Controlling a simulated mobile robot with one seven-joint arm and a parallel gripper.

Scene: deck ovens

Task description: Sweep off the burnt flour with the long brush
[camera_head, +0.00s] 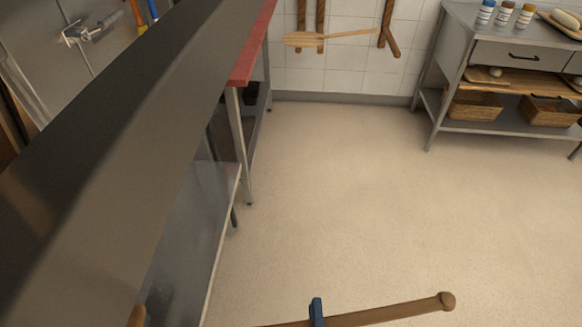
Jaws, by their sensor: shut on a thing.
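The wooden handle (395,311) of what looks like the long brush lies across the bottom edge of the head view, its rounded knob end to the right. My gripper (316,313) shows only as a small blue finger against this handle; it is shut on it. The rest of the gripper is below the frame. The brush head is not in view. A small brown piece (137,317) shows at the bottom left; I cannot tell whether it belongs to the brush. No burnt flour can be seen.
A large dark grey slab (120,130) fills the left side, close by. Behind it stands a red-topped steel table (254,50). Wooden tools, including a paddle (303,40), hang on the tiled wall. A steel workbench (460,50) with jars stands at the back right. The middle floor is clear.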

